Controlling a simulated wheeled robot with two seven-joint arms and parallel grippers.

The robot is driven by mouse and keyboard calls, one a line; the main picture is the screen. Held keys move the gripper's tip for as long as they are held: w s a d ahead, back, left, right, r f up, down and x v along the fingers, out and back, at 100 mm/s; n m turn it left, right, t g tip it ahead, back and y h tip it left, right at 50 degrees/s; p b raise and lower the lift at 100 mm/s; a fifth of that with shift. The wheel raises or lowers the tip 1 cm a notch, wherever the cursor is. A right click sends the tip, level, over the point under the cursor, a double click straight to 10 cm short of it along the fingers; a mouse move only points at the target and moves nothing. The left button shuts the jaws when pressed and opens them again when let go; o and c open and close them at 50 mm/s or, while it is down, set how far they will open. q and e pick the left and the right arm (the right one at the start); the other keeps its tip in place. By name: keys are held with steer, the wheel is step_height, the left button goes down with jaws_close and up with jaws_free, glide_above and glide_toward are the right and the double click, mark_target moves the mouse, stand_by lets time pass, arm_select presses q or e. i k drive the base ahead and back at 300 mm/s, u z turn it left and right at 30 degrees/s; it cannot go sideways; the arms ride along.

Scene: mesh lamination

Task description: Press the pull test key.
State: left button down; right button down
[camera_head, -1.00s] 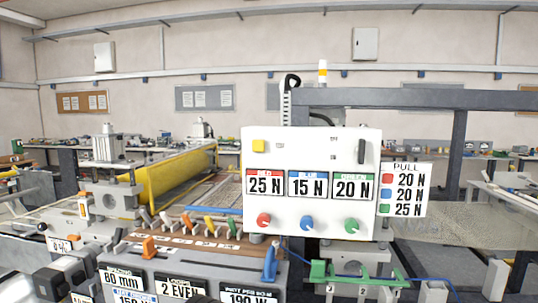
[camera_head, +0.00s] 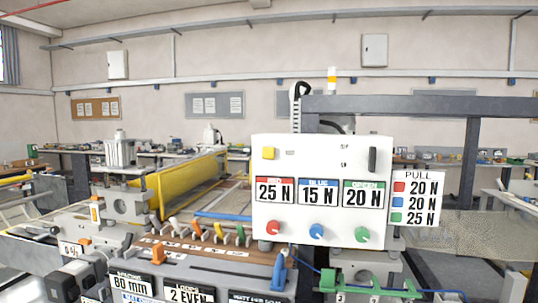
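A white control panel (camera_head: 322,223) stands right of the middle in the head view. Three displays read red 25 N (camera_head: 274,190), blue 15 N (camera_head: 318,192) and green 20 N (camera_head: 363,193). Below them are a red knob (camera_head: 273,228), a blue knob (camera_head: 317,231) and a green knob (camera_head: 362,234). A black slot or handle (camera_head: 373,159) is at the upper right. A PULL card (camera_head: 417,198) beside the panel lists red 20 N, blue 20 N, green 25 N. Neither gripper shows.
Coloured levers (camera_head: 220,232) and a lower grey panel with signs (camera_head: 188,293) stand in front. A blue lever (camera_head: 279,272) and a green bracket (camera_head: 372,285) are below the panel. A dark frame beam (camera_head: 420,104) spans the right.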

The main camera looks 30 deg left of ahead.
mark_target(268, 152)
steer(key=k, duration=1.35)
steer(key=u, duration=0.6)
steer(key=i, duration=1.4)
steer(key=z, duration=0.05)
